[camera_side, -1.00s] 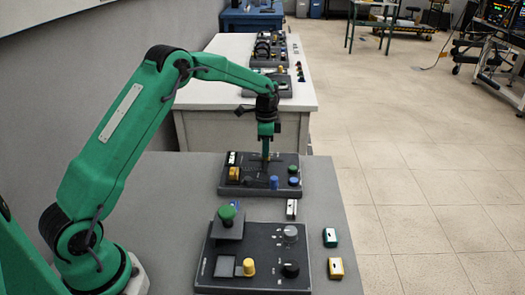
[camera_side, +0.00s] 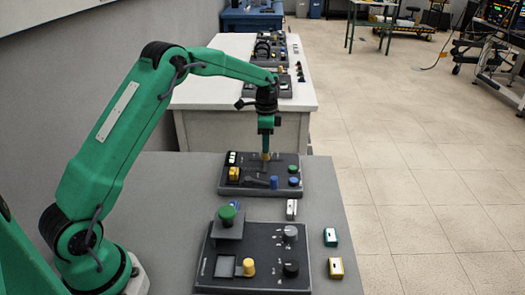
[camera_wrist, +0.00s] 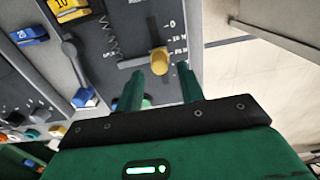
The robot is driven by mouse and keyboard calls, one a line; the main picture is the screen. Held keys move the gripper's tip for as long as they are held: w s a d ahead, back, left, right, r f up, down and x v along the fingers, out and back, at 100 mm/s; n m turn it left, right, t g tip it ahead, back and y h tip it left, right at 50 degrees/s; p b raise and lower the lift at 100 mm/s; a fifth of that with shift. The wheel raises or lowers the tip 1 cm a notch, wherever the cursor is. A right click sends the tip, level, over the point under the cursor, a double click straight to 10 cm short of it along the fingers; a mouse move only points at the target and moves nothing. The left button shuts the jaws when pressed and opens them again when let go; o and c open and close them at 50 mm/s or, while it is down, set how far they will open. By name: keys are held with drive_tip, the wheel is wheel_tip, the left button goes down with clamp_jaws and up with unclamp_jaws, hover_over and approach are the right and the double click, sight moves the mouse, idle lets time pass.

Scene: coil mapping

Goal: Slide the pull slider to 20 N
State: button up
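The pull slider is a yellow knob (camera_wrist: 158,61) on a grey crossbar, beside a coil spring (camera_wrist: 106,38) on a dark panel in the wrist view. A printed scale (camera_wrist: 178,40) runs beside it; 0 is legible, and the knob sits near the lower marks, whose values are too small to read surely. My gripper (camera_wrist: 160,82) has its two green fingers apart, with the knob showing between and just beyond their tips. I cannot tell whether a finger touches it. In the side view my gripper (camera_side: 266,156) points down over the far panel (camera_side: 306,180).
The far panel also carries a yellow block (camera_side: 234,174), a blue cylinder (camera_side: 274,182) and round buttons. A nearer panel (camera_side: 262,262) with knobs stands in front. Small white, green and yellow blocks lie along the table's right side. The table's right edge is close.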

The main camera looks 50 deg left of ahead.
drive_tip(key=shift+r, duration=2.4)
drive_tip(key=shift+s+d+r, duration=0.15)
drive_tip(key=shift+s+r, duration=0.05)
drive_tip(key=shift+r, duration=0.25)
drive_tip(key=s+d+r+n+t, duration=0.1)
drive_tip(key=s+d+r+n, duration=0.15)
drive_tip(key=s+r, duration=0.5)
drive_tip(key=s+d+r+n+t, duration=0.2)
drive_tip(key=s+d+r, duration=0.2)
drive_tip(key=s+r, duration=0.3)
drive_tip(key=s+d+f+n+t, duration=0.1)
drive_tip(key=s+n, duration=0.1)
drive_tip(key=s, duration=0.7)
drive_tip(key=s+d+f+n+t, duration=0.1)
drive_tip(key=s+d+f+n, duration=0.1)
drive_tip(key=s, duration=0.8)
drive_tip(key=shift+s+d+t, duration=0.15)
drive_tip(key=shift+d+t, duration=0.1)
drive_tip(key=shift+t, duration=0.05)
